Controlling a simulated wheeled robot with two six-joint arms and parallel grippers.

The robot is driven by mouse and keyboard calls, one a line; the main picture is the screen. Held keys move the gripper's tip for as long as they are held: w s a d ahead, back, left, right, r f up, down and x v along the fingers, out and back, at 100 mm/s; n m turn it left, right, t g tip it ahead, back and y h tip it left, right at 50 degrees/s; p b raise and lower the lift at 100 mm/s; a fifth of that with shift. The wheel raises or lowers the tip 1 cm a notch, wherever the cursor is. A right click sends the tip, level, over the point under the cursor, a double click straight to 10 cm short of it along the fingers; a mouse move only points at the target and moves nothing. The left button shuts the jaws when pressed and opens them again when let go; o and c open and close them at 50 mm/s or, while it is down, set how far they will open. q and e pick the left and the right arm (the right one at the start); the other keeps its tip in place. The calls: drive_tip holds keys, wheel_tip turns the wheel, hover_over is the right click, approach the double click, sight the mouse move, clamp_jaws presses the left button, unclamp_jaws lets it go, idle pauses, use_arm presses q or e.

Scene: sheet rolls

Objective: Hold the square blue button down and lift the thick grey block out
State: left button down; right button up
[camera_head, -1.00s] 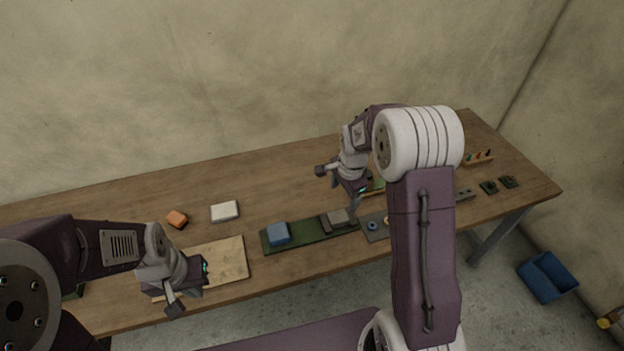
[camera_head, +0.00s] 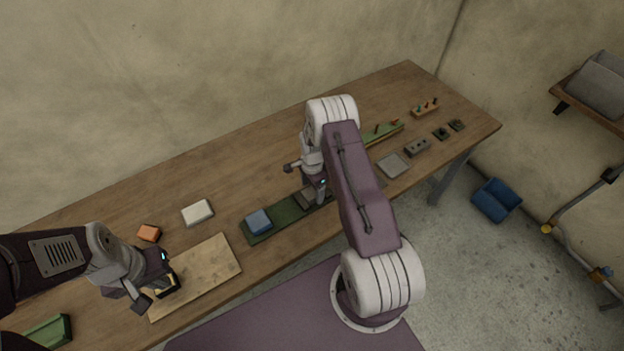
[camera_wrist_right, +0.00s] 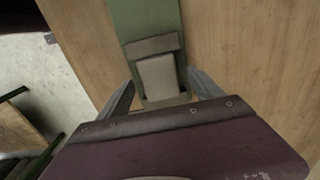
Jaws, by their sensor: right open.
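The square blue button (camera_head: 258,221) sits on the left part of a long green board (camera_head: 287,211) on the table. The thick grey block (camera_wrist_right: 158,76) sits in a dark grey holder on the same board; in the head view the right gripper partly hides it. My right gripper (camera_head: 318,196) is over the block. In the right wrist view its open fingers (camera_wrist_right: 163,92) stand on either side of the block, with no clear sign of contact. My left gripper (camera_head: 154,293) is above the pale wooden board, left of the button and apart from it; its jaw gap is unclear.
A pale wooden board (camera_head: 210,272) lies left of the green board. A white block (camera_head: 197,212) and an orange block (camera_head: 149,233) lie behind it. A grey plate (camera_head: 394,165) and small parts lie to the right. A blue bin (camera_head: 496,200) stands on the floor.

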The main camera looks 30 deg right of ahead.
drive_tip(key=shift+s+d+f, duration=0.15)
drive_tip(key=shift+f, duration=0.65)
drive_tip(key=shift+w+f, duration=0.2)
drive_tip(key=c, duration=1.6)
